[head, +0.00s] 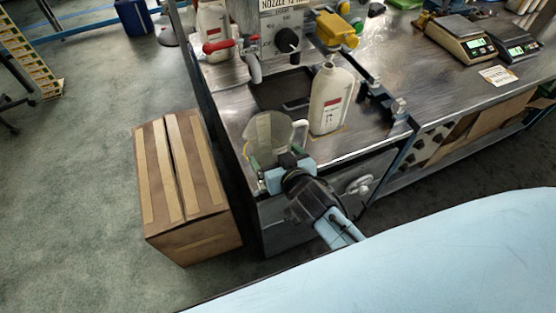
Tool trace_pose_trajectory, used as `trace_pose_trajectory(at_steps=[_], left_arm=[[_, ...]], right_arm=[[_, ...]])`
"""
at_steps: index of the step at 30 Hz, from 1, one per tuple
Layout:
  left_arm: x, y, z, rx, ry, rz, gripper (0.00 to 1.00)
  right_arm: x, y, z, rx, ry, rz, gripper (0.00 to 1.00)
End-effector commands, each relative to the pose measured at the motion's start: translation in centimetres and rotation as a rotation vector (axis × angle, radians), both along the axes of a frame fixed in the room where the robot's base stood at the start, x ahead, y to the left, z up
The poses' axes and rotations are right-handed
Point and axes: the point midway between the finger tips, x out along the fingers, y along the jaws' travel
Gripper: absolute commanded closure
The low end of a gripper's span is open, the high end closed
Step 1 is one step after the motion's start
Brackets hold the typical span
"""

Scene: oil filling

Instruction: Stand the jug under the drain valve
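The jug (268,131) is clear, with a pale handle on its right, upright over the front left part of the metal bench. My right gripper (276,160) has a finger on each side of its lower part and appears shut on it. The jug's base is hidden, so I cannot tell whether it touches the bench. The jug stands apart from the spout, nearer me. My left gripper is not in view.
A white bottle (331,100) stands just right of the jug. A dark recessed tray (283,90) lies between the jug and the control box (284,35). A cardboard box (180,185) is on the floor at left. Scales (460,40) stand at the far right.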

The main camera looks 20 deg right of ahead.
Motion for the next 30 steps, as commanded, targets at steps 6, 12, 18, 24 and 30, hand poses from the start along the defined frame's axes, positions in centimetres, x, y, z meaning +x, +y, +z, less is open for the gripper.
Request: trace_pose_trajectory(at_steps=[6, 12, 18, 24, 30], left_arm=[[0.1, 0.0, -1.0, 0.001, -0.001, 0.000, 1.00], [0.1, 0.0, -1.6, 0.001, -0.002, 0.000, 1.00], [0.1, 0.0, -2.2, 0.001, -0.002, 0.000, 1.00], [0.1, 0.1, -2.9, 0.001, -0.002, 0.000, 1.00], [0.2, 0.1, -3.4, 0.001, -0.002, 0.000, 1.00]], right_arm=[[1.7, 0.1, -0.3, 0.002, -0.004, 0.001, 0.34], [3.3, 0.1, -0.4, 0.000, -0.003, 0.001, 0.34], [4.9, 0.2, -0.4, 0.000, -0.002, 0.001, 0.34], [6.5, 0.3, -0.5, 0.001, -0.002, 0.002, 0.34], [7.6, 0.3, -0.4, 0.000, -0.002, 0.001, 0.34]])
